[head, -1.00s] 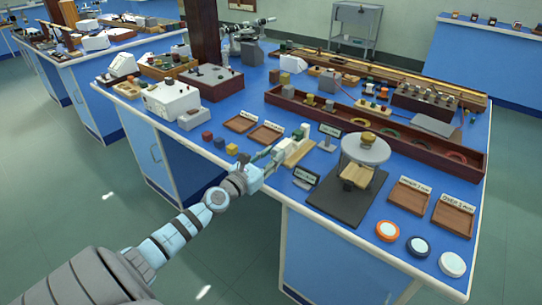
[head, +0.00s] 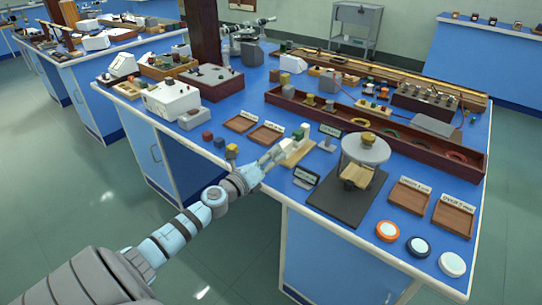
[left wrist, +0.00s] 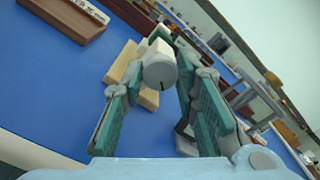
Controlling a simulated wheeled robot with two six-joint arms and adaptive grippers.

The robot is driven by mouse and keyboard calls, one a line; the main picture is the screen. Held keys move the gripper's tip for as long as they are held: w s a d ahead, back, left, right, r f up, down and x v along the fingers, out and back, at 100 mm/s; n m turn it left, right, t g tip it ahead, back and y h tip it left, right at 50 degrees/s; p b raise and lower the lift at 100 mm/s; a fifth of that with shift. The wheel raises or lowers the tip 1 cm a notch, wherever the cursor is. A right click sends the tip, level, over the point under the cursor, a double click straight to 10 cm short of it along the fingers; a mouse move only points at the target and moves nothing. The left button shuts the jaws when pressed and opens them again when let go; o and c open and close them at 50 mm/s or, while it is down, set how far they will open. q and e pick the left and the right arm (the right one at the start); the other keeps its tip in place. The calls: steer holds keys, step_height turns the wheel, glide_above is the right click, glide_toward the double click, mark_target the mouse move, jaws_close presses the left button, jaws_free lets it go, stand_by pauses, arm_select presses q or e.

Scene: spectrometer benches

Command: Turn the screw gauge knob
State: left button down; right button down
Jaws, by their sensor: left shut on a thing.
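The screw gauge (head: 297,146) is a pale and green device on a light wooden block near the bench's front edge. In the left wrist view its white cylindrical knob (left wrist: 159,71) lies between my finger pads, with a dark mark on its end face. My left gripper (head: 268,160) reaches it from the front left and is shut on the knob. The same gripper fills the left wrist view (left wrist: 155,82), its teal pads on either side of the knob. The fingers hide part of the gauge in the head view. My right gripper is not in view.
Small coloured cubes (head: 219,142) lie left of the gauge, one close to my wrist. Wooden trays (head: 265,136) stand behind it. Small displays (head: 306,175) and a round-topped stand (head: 365,150) are to the right. A long wooden box (head: 400,135) lies behind.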

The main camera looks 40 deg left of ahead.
arm_select(q)
steer(key=n, duration=0.3)
steer(key=shift+n, duration=0.3)
steer(key=n, duration=0.3)
steer(key=shift+n, duration=0.3)
steer(key=n, duration=0.2)
steer(key=shift+n, duration=0.4)
steer(key=n+p, duration=0.1)
steer(key=n, duration=0.1)
steer(key=shift+n, duration=0.4)
steer(key=n+p, duration=0.1)
steer(key=n, duration=0.1)
steer(key=shift+n, duration=0.3)
steer(key=n+p, duration=0.3)
steer(key=n, duration=0.1)
steer(key=shift+n, duration=0.3)
steer(key=n+p, duration=0.2)
steer(key=n, duration=0.1)
steer(key=shift+f, duration=0.1)
steer(key=shift+f+n+p, duration=0.1)
steer(key=shift+n+p, duration=0.35)
steer(key=shift+n, duration=0.95)
